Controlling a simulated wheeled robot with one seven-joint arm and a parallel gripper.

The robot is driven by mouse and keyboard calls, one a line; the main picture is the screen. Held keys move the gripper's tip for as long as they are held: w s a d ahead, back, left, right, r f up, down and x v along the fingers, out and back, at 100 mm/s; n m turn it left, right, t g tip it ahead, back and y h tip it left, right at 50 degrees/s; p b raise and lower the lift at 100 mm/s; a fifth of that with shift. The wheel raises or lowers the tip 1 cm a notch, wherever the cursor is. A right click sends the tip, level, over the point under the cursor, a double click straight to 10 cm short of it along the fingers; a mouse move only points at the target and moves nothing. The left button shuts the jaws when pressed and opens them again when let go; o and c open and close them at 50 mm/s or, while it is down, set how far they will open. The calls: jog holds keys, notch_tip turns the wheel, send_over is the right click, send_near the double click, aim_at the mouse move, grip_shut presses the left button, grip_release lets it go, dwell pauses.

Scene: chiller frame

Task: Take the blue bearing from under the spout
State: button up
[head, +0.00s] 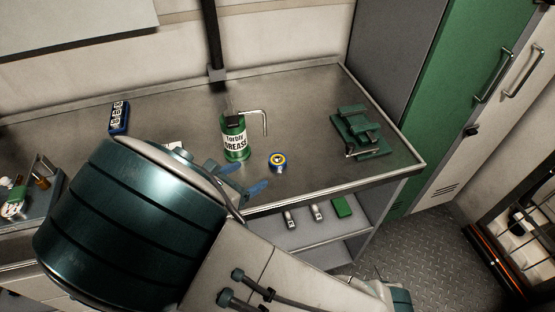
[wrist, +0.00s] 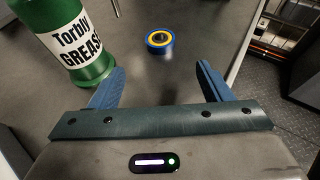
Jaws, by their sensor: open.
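The blue bearing (head: 278,162) has a yellow ring and a dark centre. It sits on the metal bench below and slightly right of the spout (head: 263,121) of the green grease dispenser (head: 234,143). In the wrist view the bearing (wrist: 159,41) lies beyond the fingertips, roughly midway between them. My gripper (wrist: 159,80) is open and empty, with blue fingers spread wide. The dispenser (wrist: 75,45) stands close by the left finger in that view. In the head view my gripper (head: 248,180) is left of the bearing, partly hidden by my arm.
A green vise (head: 362,135) stands on the right of the bench. A blue box (head: 119,117) lies at the back left, and a tray (head: 40,190) with small items is at the far left. A lower shelf (head: 300,238) holds several small things. Bare bench lies between bearing and vise.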

aim_at(276, 160)
jog(key=x, duration=1)
jog(key=shift+w+d+f+p, duration=0.2)
jog(key=shift+w+p, duration=0.1)
jog(key=shift+p, duration=0.1)
jog(key=c, duration=1.2)
jog(key=shift+r, duration=0.2)
